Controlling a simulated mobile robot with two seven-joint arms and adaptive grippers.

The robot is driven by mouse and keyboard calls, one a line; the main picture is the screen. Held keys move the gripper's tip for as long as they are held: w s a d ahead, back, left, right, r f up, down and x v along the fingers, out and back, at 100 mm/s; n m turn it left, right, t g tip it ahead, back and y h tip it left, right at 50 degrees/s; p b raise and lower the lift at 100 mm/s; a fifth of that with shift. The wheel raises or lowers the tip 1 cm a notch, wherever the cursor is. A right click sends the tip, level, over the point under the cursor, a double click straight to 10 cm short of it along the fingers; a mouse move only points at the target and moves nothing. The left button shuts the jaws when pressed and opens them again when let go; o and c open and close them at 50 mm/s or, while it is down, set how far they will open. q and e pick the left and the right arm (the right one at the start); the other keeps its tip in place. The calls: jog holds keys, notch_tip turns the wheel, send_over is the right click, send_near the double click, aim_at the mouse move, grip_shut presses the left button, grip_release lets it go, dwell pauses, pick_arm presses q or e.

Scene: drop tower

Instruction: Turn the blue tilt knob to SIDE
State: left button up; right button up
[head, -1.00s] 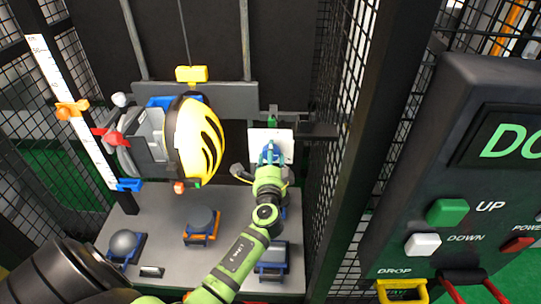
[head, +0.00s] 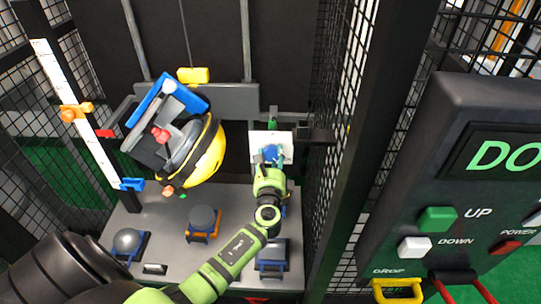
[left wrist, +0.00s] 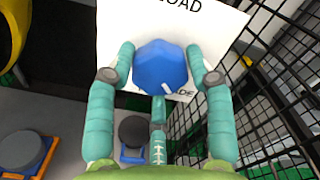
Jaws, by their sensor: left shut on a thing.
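The blue tilt knob (head: 270,153) sits on a white plate (head: 286,138) at the back of the cage. My left gripper (head: 269,160) is shut on it. In the left wrist view, teal fingers close on both sides of the knob (left wrist: 160,68). Its white mark points down and right, beside the letters "DE"; the rest of that word is hidden. "LOAD" shows at the plate's top, partly cut off. The yellow and black helmet (head: 207,153) hangs tilted in its blue and grey holder (head: 166,98). My right gripper is out of view.
A control panel (head: 440,185) with UP, DOWN, DROP and POWER controls stands at right, beyond a dark post and mesh. On the base, a dark round block (head: 202,217) and other blocks sit in holders. A white ruler (head: 75,112) stands at left.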

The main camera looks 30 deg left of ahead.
pick_arm(q)
jog(key=shift+d+f+m, duration=0.25)
jog(key=shift+d+m, duration=0.05)
jog(key=shift+m, duration=0.2)
jog(key=o, duration=0.9)
jog(key=shift+o, duration=1.3)
jog(key=shift+w, duration=0.15)
jog(key=v, duration=1.2)
